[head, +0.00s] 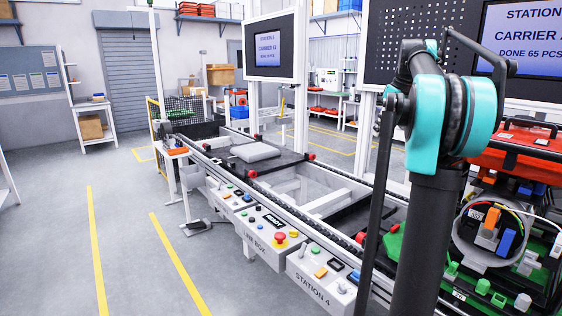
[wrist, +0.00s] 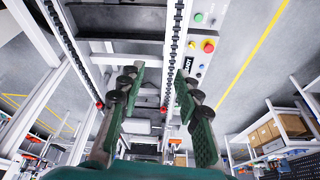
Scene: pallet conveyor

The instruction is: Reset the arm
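My gripper (wrist: 158,82) shows in the wrist view with two green fingers and black rollers. The fingers stand well apart and nothing is between them. Behind them, some way off, are the conveyor rails and the floor. My arm, with a teal joint (head: 449,115) and dark links, rises at the right of the head view. My gripper itself cannot be made out in the head view.
The pallet conveyor (head: 330,228) runs from the right foreground to the back left, carrying a grey block (head: 255,152). A control box (head: 268,232) is on its side. A red toolbox (head: 520,150) and a green fixture (head: 405,243) stand at the right. Floor at left is clear.

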